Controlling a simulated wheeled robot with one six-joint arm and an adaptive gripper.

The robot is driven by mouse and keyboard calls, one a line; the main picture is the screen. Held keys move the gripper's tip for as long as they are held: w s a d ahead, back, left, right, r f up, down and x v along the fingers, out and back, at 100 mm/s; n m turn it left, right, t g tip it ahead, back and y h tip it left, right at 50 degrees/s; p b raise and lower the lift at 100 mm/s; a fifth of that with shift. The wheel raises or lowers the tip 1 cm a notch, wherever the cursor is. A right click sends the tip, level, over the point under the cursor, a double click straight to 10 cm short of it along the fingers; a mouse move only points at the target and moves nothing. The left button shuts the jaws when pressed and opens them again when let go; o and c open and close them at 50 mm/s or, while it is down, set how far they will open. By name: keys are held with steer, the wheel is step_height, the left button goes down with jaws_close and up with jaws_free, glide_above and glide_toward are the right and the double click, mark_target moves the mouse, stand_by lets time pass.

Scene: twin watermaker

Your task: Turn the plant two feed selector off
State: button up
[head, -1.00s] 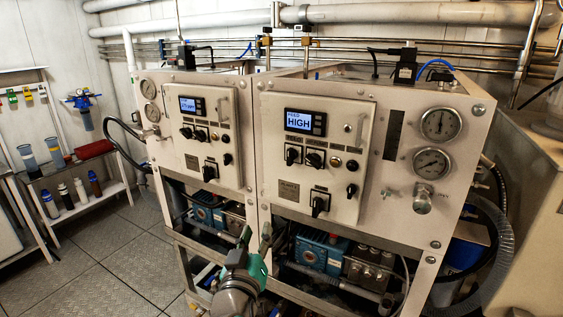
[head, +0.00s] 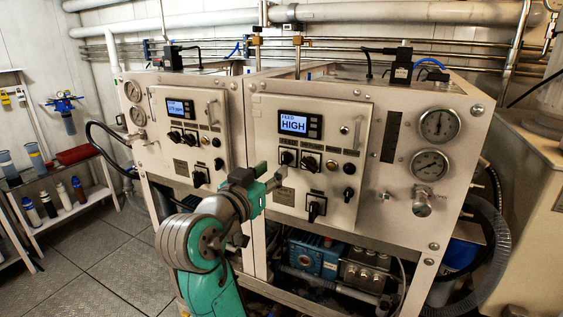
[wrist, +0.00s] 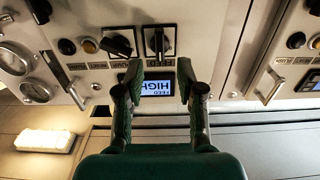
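The right cabinet's panel (head: 335,185) has a lit display (head: 294,123) reading FEED HIGH. The wrist view is upside down: the display (wrist: 165,88) lies beyond my fingertips, the left selector (wrist: 158,40) has an upright handle, and the middle selector (wrist: 118,43) has a slanted one. My gripper (wrist: 159,70) is open and empty, fingers spread in front of the panel. In the head view, my gripper (head: 272,176) is left of the selectors, apparently touching nothing.
Another black selector (head: 316,207) sits lower on this panel, and a black knob (head: 348,194) at its right. A panel handle (head: 358,132) sticks out near the display. Pressure gauges (head: 439,125) are at right. The left cabinet (head: 190,135) has a similar panel. Open floor (head: 100,260) lies left.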

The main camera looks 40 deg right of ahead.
mark_target(283, 161)
steer(key=x, duration=0.6)
steer(key=shift+s+a, duration=0.1)
jaws_close()
